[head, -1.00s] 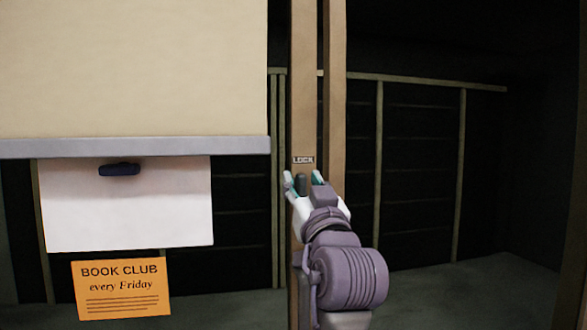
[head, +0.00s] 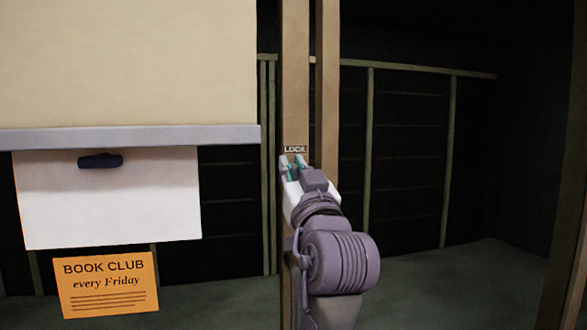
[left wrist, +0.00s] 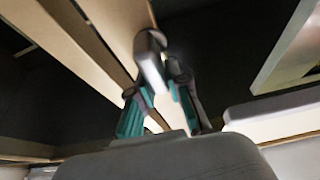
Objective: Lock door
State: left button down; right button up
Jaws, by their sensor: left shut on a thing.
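The door's tan wooden upright (head: 295,80) stands in the middle of the head view, with a small LOCK label (head: 294,149) on it. My left gripper (head: 293,161) is just below the label, its fingertips close together at the upright. In the left wrist view the lock knob (left wrist: 150,70), dark with a pale grey face, sits between the teal-padded fingers, and my left gripper (left wrist: 157,88) is shut on it. In the head view the fingers largely hide the knob. My right gripper is in neither view.
A beige blind (head: 125,60) with a grey bottom bar hangs at the left. Below it are a white sheet (head: 110,205) with a dark clip or handle (head: 100,161) and an orange Book Club notice (head: 107,285). Dark shelving lies beyond; the right side looks clear.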

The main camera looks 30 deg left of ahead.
pick_arm(q)
jog(key=m+p, duration=0.1)
jog(key=m+t+h+p, duration=0.1)
jog(key=m, duration=0.1)
jog(key=shift+w+d+r, duration=0.15)
jog(key=shift+r, duration=0.05)
jog(key=shift+w+d+f+m+t+h+p, duration=0.1)
jog(key=shift+w+d+f+m+h+p, duration=0.2)
jog(key=shift+m+h+p, duration=1.9)
jog(key=shift+w+d+f+m+t+h+p, duration=0.1)
jog(key=shift+f+m+h+p, duration=0.35)
jog(key=shift+m+p, duration=3.45)
jog(key=shift+w+d+f+m+t+h+p, duration=0.1)
jog(key=shift+w+f+m+h+p, duration=0.2)
jog(key=shift+m+h+p, duration=1.9)
jog(key=m+y, duration=0.1)
jog(key=m, duration=0.1)
jog(key=shift+s+m+y+p, duration=0.1)
jog(key=shift+m+y+p, duration=0.2)
jog(key=shift+m+y, duration=0.1)
jog(key=shift+f, duration=0.15)
jog(key=c, duration=1.1)
grip_release()
